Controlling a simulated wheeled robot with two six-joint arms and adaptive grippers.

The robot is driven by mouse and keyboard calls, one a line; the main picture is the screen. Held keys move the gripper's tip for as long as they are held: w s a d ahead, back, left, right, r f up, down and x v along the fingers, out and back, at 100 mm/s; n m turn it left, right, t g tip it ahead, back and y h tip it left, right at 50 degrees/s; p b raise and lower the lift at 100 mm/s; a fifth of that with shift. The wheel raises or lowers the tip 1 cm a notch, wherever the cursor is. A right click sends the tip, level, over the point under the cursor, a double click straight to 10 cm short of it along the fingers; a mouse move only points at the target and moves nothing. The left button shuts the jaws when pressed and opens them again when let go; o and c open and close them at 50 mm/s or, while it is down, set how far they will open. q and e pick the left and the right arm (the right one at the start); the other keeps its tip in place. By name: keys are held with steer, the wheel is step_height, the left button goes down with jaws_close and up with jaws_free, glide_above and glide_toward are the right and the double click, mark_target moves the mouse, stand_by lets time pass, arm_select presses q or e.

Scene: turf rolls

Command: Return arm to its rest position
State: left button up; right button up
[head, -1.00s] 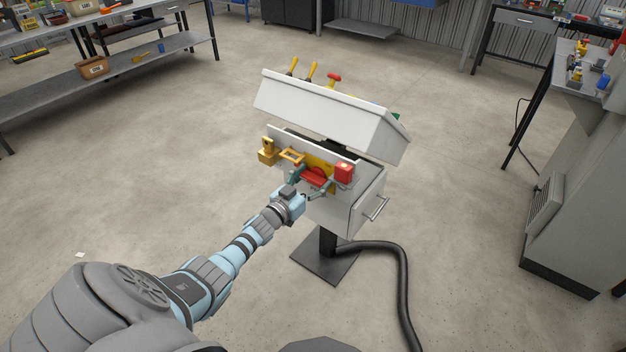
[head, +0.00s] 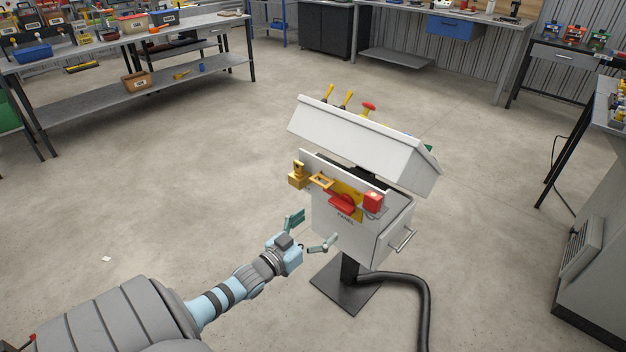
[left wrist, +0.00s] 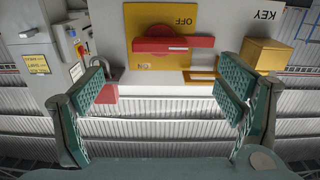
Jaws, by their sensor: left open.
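My left gripper (head: 308,233) is open and empty, a little in front of and below the panel box (head: 362,230). Its two green fingers stand wide apart in the left wrist view (left wrist: 162,95), with nothing between them. The panel face carries a yellow plate marked OFF (left wrist: 187,18) with a red handle (head: 342,203) lying across it. A red padlock (head: 373,201) hangs at one side and also shows in the left wrist view (left wrist: 106,93). A yellow block (head: 297,179) and an orange loop (head: 321,181) are at the other side. My right gripper is not in view.
A sloped white hood (head: 360,140) with levers on top sits above the box. A grey cabinet (head: 595,270) stands at right. Shelves (head: 130,85) are at back left.

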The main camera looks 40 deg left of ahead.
arm_select(q)
steer(key=shift+s, duration=0.65)
steer(key=s+f+g+y, duration=0.1)
steer(key=s+f+g, duration=0.2)
steer(key=s+f, duration=0.45)
steer(key=s+a+f+g+y, duration=0.1)
steer(key=s+f+g, duration=0.3)
steer(key=f, duration=0.6)
steer(key=s+f+g, duration=0.3)
steer(key=s+f, duration=0.2)
steer(key=f, duration=0.4)
steer(key=s+d+f+g, duration=0.2)
steer(key=s+d+f, duration=0.2)
steer(key=s, duration=0.3)
steer(key=s+d+f+g+h, duration=0.1)
steer(key=s+d+f+g, duration=0.1)
steer(key=s+d+f, duration=0.2)
steer(key=s+d+f+g, duration=0.2)
steer(key=s+d, duration=0.6)
steer(key=s, duration=0.4)
steer(key=shift+s+f+m+g+h, duration=0.15)
steer(key=shift+f+m+g+h, duration=0.2)
steer(key=shift+f, duration=0.55)
